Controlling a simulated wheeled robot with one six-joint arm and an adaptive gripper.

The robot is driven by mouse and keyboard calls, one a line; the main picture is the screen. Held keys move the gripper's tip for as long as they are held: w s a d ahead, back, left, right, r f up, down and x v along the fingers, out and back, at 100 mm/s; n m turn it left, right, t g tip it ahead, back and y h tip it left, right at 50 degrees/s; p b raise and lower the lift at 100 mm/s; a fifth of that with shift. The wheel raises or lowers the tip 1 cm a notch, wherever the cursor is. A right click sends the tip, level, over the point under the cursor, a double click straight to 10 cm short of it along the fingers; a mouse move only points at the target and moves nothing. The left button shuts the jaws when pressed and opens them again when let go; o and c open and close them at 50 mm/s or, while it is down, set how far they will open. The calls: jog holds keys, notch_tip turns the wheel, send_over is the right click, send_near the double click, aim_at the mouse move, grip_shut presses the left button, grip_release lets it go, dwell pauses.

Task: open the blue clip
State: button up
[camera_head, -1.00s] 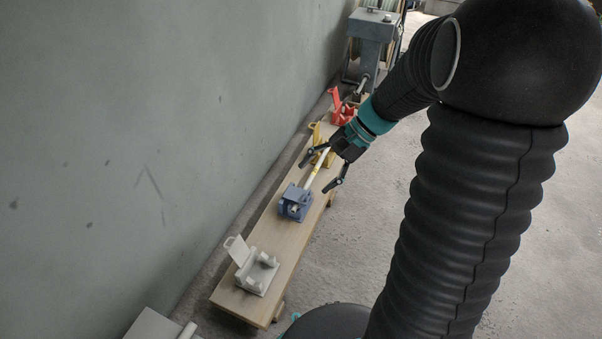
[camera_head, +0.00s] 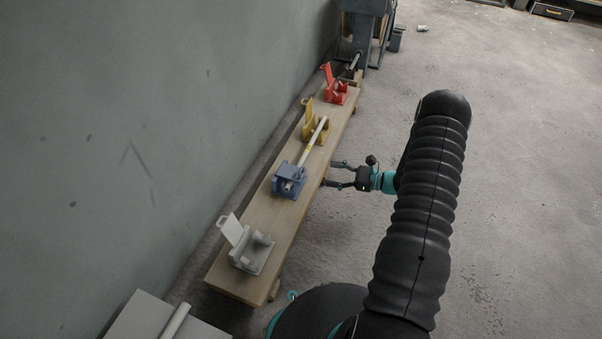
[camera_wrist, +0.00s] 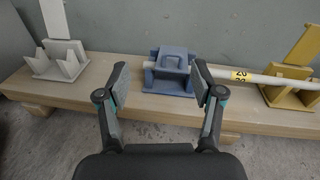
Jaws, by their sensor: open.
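The blue clip (camera_head: 289,181) sits on a wooden board with its lid down over the end of a pale conduit (camera_head: 313,145). The blue clip also shows in the wrist view (camera_wrist: 172,72), beyond and between my fingertips. The conduit runs from it to the yellow clip (camera_head: 316,128) and bears a yellow label. My gripper (camera_head: 331,173) is open and empty, to the right of the board and pointing at its side. In the wrist view my two spread fingers (camera_wrist: 160,76) appear apart from the blue clip.
The board (camera_head: 226,270) also bears a white clip (camera_head: 250,250) and a red clip (camera_head: 336,88). The lids of the white, yellow and red clips stand up. A grey wall (camera_head: 120,120) runs along the left.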

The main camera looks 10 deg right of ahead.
jog(key=m+t, duration=0.2)
send_near(303, 171)
jog(key=s+v, duration=0.1)
jog(key=v, duration=0.2)
jog(key=x, duration=1.4)
jog(key=shift+w+b, duration=0.3)
jog(key=shift+b, duration=0.05)
jog(key=shift+r, duration=0.1)
grip_shut()
